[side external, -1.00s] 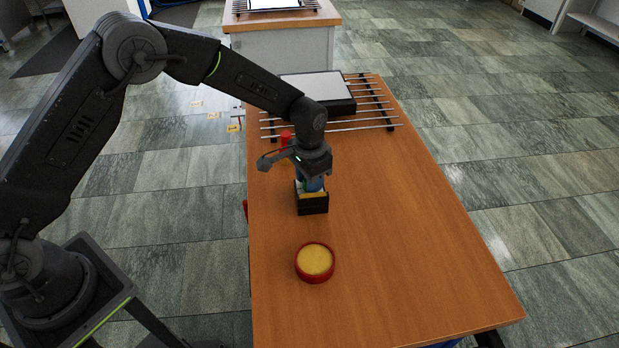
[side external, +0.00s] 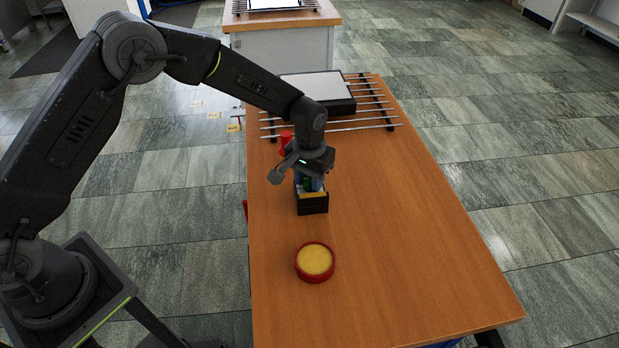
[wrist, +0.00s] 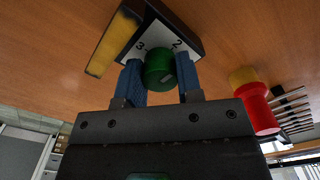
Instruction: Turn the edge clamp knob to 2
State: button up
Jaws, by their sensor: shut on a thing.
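The edge clamp knob (wrist: 158,68) is a green cylinder in the wrist view. It stands out from a white plate with the numbers 3 and 2 (wrist: 177,43) on a black box (wrist: 186,22). A pale mark shows on the knob; which number it points to I cannot tell. My gripper (wrist: 159,77) is shut on the knob, with one blue finger on each side. In the side view the box (side external: 313,204) stands on the table, and my gripper (side external: 309,184) points down at it, with the green knob partly visible between the fingers.
A red and yellow round dish (side external: 315,263) sits on the wooden table (side external: 400,250) in front of the box. A red cylindrical thing (side external: 286,140) stands behind my gripper. A rack of metal rods (side external: 370,122) lies at the back. The table's right side is clear.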

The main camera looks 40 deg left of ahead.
aim_at(310, 178)
jog(key=shift+r, duration=0.1)
jog(key=o, duration=0.7)
jog(key=shift+c, duration=0.2)
notch_tip(310, 178, up, 14)
